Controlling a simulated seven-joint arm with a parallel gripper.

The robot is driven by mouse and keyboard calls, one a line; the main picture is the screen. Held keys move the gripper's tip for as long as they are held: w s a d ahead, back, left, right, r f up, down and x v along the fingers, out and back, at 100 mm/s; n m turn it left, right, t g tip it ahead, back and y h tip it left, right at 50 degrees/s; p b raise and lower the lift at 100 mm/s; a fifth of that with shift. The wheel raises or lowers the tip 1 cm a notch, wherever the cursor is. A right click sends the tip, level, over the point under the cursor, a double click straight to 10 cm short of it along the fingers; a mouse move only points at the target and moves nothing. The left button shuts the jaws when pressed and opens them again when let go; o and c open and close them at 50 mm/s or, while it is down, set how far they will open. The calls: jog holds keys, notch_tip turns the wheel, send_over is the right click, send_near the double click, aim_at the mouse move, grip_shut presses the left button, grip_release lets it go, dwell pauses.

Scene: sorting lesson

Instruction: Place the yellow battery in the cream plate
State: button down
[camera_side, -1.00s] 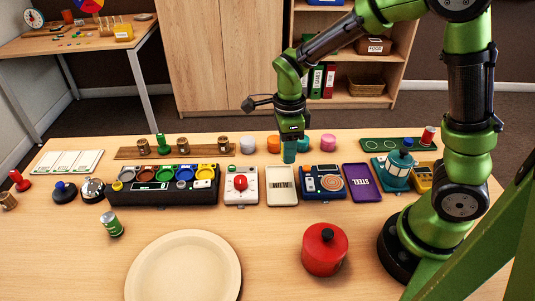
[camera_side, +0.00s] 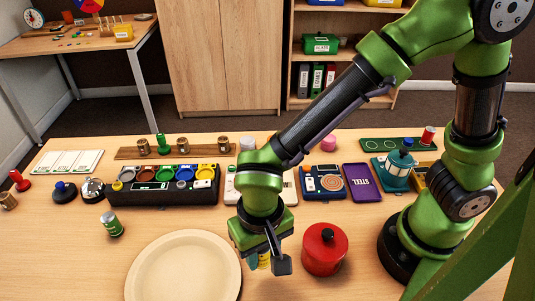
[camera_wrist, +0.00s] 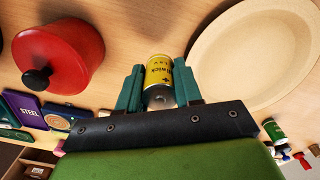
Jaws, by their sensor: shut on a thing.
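The yellow battery (camera_wrist: 158,78) is between the two teal fingers of my gripper (camera_wrist: 158,92) in the wrist view, and the fingers are shut on it. In the side view only a bit of yellow battery (camera_side: 264,261) shows below my gripper (camera_side: 258,260); the rest is hidden by the gripper. The cream plate (camera_side: 183,234) lies on the table just left of my gripper. In the wrist view the cream plate (camera_wrist: 215,78) is to the right of the battery. The plate looks empty.
A red pot with a black knob (camera_side: 325,262) stands close on the right of my gripper. A black tray with coloured rings (camera_side: 165,190) and a purple STEEL tray (camera_side: 361,183) lie farther back.

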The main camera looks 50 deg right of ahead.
send_over(184, 282)
jog(key=shift+d+f, duration=0.15)
jog(key=shift+f, duration=2.3)
jog(key=shift+f, duration=0.2)
jog(key=c, duration=0.8)
grip_release()
jog(key=shift+o, duration=0.2)
